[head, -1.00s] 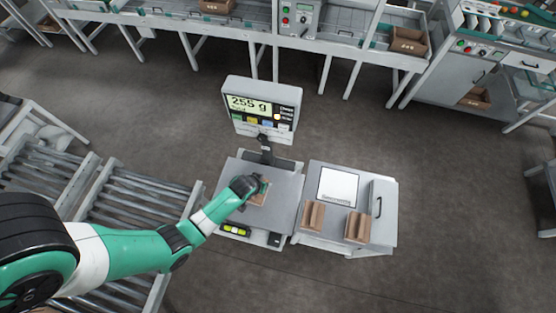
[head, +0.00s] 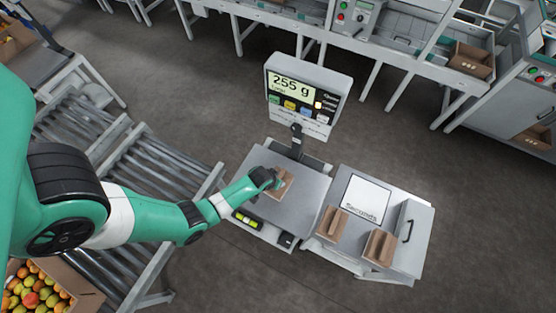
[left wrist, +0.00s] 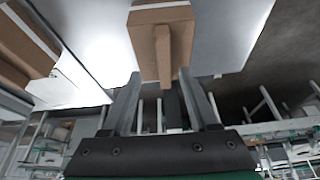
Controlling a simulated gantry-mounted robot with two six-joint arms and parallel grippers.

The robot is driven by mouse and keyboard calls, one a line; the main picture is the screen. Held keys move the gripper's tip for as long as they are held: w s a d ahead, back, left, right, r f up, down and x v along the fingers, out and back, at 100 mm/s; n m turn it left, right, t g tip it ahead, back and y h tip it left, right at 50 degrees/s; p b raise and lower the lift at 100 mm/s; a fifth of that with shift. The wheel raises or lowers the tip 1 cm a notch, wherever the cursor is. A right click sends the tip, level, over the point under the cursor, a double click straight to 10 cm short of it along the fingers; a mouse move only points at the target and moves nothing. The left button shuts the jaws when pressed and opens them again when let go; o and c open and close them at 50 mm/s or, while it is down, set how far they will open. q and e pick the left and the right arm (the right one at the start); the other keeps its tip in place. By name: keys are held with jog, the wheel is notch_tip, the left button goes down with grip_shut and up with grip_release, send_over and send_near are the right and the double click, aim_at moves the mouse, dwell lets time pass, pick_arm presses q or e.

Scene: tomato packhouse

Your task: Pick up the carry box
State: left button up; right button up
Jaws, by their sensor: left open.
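The carry box (head: 284,180) is a small brown box resting on the grey plate of the scale (head: 306,208). In the left wrist view the carry box (left wrist: 146,22) shows a raised brown handle bar pointing toward my fingers. My left gripper (head: 276,183) is at the box and covers part of it in the head view. In the left wrist view my left gripper (left wrist: 168,100) is open, with a finger on either side of the handle's end. I cannot tell whether a finger touches it. My right gripper is not in view.
The scale display (head: 294,90) reads 255 g. A side table (head: 398,212) to the right holds two similar brown boxes (head: 332,224) and a white sheet marked "Seconds". Roller conveyors (head: 150,180) lie left. A fruit carton (head: 75,288) sits at the lower left.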

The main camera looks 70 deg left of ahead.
aim_at(288, 178)
pick_arm(q)
jog(key=b+x, duration=0.2)
jog(key=x, duration=0.1)
jog(key=b+x, duration=0.2)
jog(key=shift+s+a+r, duration=0.1)
jog(key=shift+s+a, duration=0.05)
jog(key=shift+a, duration=0.15)
jog(key=shift+r, duration=0.15)
jog(key=shift+f, duration=0.25)
grip_shut()
jog(key=shift+r, duration=0.1)
